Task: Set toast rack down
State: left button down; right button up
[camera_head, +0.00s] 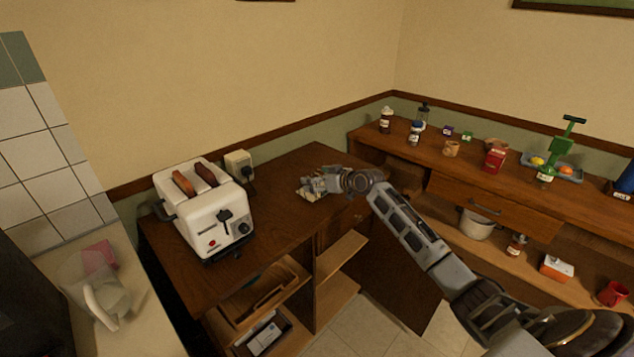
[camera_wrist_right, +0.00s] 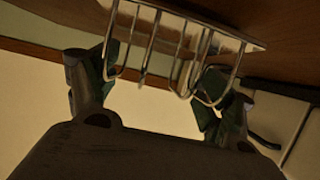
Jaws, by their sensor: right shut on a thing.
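The toast rack (camera_head: 306,193) is a small silver wire rack at the far right part of the brown wooden counter (camera_head: 280,215). My right gripper (camera_head: 325,183) is at it, and its arm comes in from the right. In the right wrist view, the rack (camera_wrist_right: 186,62) shows wire loops and a flat plate, seen upside down, between the two fingers of my right gripper (camera_wrist_right: 157,75). The gripper is shut on the rack. The rack is at or just above the counter top; I cannot tell whether it touches. My left gripper is not in view.
A white toaster (camera_head: 212,215) with two slices of toast stands left of the rack. A wall socket (camera_head: 239,163) with a plug is behind it. A second wooden counter (camera_head: 470,165) on the right bears jars, a red box (camera_head: 494,160) and a green juicer (camera_head: 560,152). Counter around the rack is clear.

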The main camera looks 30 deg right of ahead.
jog(key=shift+f, duration=0.3)
jog(key=o, duration=1.2)
jog(key=shift+f, duration=0.15)
jog(key=shift+c, duration=0.2)
